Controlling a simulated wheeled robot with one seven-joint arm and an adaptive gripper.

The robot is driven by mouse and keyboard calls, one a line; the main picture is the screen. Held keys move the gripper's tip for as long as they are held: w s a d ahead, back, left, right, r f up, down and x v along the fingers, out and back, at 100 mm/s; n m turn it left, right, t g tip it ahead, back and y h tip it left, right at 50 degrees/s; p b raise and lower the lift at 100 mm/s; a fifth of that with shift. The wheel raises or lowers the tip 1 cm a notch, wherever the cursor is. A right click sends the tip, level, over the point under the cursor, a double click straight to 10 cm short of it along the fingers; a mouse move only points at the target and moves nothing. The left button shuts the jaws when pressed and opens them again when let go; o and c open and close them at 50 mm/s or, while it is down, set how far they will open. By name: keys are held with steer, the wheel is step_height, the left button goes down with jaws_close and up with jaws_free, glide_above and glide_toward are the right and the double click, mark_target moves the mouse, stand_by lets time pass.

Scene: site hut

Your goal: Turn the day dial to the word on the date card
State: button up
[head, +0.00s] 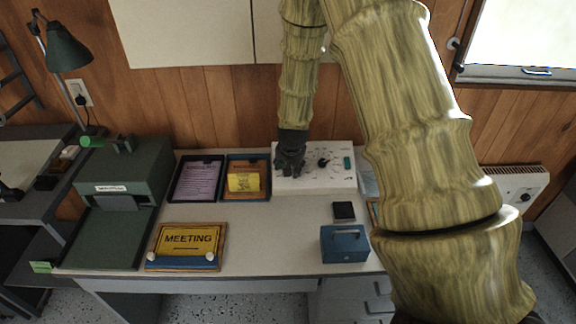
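A white control panel (335,182) stands at the back of the desk against the wood wall. It carries a black dial knob (323,162) ringed by small marks, and a green part at its right. The words around the dial are too small to read. My gripper (290,168) is dark and points down at the panel's left part, left of that knob. It hides what lies behind it there, and whether its fingers touch anything cannot be told. A yellow card (244,181) lies in a wood-toned tray; its text is unreadable and I cannot tell whether it is the date card.
A dark tray (179,193) with a pinkish sheet stands left of the card's tray. A yellow MEETING sign (189,239), blue box (345,246), small black pad (344,211) and green machine (125,180) stand on the desk. The desk middle (270,230) is clear. My arm covers the right side.

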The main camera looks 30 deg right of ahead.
steer(key=shift+r, duration=0.1)
steer(key=v, duration=1.2)
steer(key=shift+w+d+f+n+g+p, duration=0.1)
steer(key=shift+w+d+f+n+p, duration=0.35)
steer(key=shift+f+n, duration=1.15)
steer(key=shift+w+d+f+n+g+p, duration=0.15)
steer(key=shift+w+f+n+p, duration=0.6)
steer(key=shift+f, duration=1.3)
steer(key=shift+w+d+f+n+g+p, duration=0.1)
steer(key=shift+w+d+f+n+p, duration=0.2)
steer(key=shift+w+f+n, duration=1)
steer(key=shift+s+f+n, duration=0.25)
steer(key=shift+s+f, duration=0.15)
steer(key=shift+f, duration=0.15)
